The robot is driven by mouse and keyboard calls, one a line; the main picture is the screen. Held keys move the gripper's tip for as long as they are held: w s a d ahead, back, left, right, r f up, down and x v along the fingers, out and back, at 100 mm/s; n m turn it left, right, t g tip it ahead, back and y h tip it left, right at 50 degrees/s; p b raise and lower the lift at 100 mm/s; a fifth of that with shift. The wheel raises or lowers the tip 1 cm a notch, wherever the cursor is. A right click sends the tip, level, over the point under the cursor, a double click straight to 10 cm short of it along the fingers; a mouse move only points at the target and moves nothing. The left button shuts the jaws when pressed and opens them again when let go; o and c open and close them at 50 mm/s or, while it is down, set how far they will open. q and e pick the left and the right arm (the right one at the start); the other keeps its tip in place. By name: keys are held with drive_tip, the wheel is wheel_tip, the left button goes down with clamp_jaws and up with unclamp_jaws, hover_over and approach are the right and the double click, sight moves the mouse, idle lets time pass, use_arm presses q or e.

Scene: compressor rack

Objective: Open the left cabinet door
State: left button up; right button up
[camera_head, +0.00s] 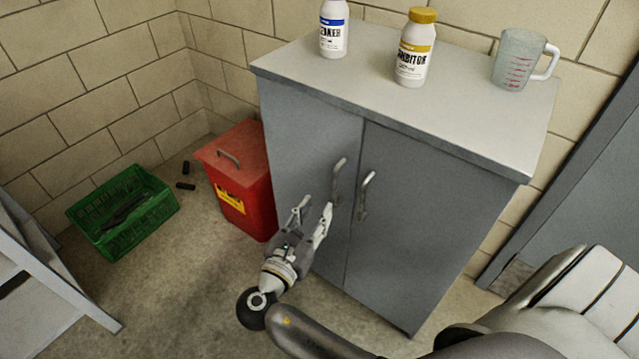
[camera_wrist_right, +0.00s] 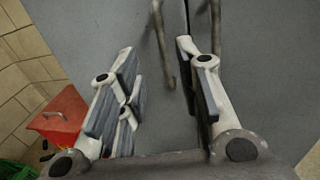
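The grey cabinet's left door (camera_head: 305,145) is closed, with its seam against the right door (camera_head: 425,205) near the middle. The left door's bar handle (camera_head: 339,180) stands upright near that seam; in the right wrist view this handle (camera_wrist_right: 160,45) appears between my fingers, towards their tips. My right gripper (camera_head: 316,211) is open in front of the left door, just below and beside the handle. Its fingers (camera_wrist_right: 157,50) show spread apart in the wrist view. I cannot tell whether a finger touches the handle. My left gripper is not in view.
The right door's handle (camera_head: 366,195) is close to the right finger. A cleaner bottle (camera_head: 333,30), a yellow-capped bottle (camera_head: 414,50) and a measuring jug (camera_head: 518,60) stand on top. A red bin (camera_head: 245,185) stands left of the cabinet, with a green crate (camera_head: 122,212) further left.

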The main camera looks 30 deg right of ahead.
sight(334, 183)
drive_tip(key=x, duration=0.7)
drive_tip(key=b+x, duration=0.1)
drive_tip(key=x, duration=0.2)
drive_tip(key=shift+w+d+r, duration=0.15)
drive_tip(key=shift+d+r, duration=0.15)
drive_tip(key=shift+d, duration=0.05)
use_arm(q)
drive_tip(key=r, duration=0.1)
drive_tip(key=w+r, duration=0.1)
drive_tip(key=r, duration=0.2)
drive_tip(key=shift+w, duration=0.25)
use_arm(e)
clamp_jaws()
